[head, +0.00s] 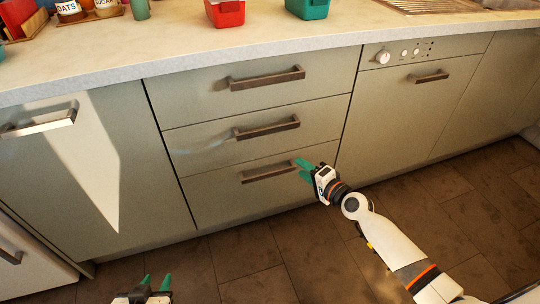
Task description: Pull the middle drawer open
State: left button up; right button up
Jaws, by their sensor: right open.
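The middle drawer (215,142) sits in a stack of three in the grey-green cabinet. Its front looks flush with the other two, so it appears shut. Its dark bar handle (267,128) runs across the middle of the front. My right gripper (303,169) is open and empty. In the picture its green fingertips are below and right of the middle handle, by the right end of the bottom handle; I cannot tell how far they are from the front. My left gripper (156,282) is low at the bottom left, its green fingertips apart with nothing between them.
The top drawer (200,92) and bottom drawer (225,200) are shut. A dishwasher-like front (410,110) with a knob is at right, a cupboard door (60,170) at left. The countertop (150,45) overhangs, bearing a red box (225,12). The tiled floor (240,260) is clear.

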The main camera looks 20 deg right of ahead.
aim_at(270, 132)
jog(key=w+a+r, duration=0.1)
jog(key=w+r, duration=0.1)
jog(key=w+a+r+t+y+b, duration=0.1)
jog(key=w+a+r, duration=0.1)
jog(key=w, duration=0.1)
jog(key=w+a+r+m+y+b, duration=0.1)
jog(key=w+a+r, duration=0.1)
jog(key=shift+w+r, duration=0.3)
jog(key=shift+w, duration=0.05)
jog(key=b+x, duration=0.1)
jog(key=x, duration=0.3)
jog(key=shift+w+a, duration=0.15)
jog(key=shift+w, duration=0.25)
jog(key=shift+w+a, duration=0.1)
jog(key=shift+w, duration=0.15)
pick_arm(q)
notch_tip(270, 132, up, 10)
jog(key=w+d+t+h, duration=0.1)
jog(key=w+t, duration=0.1)
jog(key=t, duration=0.2)
jog(key=shift+t, duration=0.4)
jog(key=shift+d+f, duration=0.1)
pick_arm(e)
jog(key=shift+c, duration=0.5)
grip_shut()
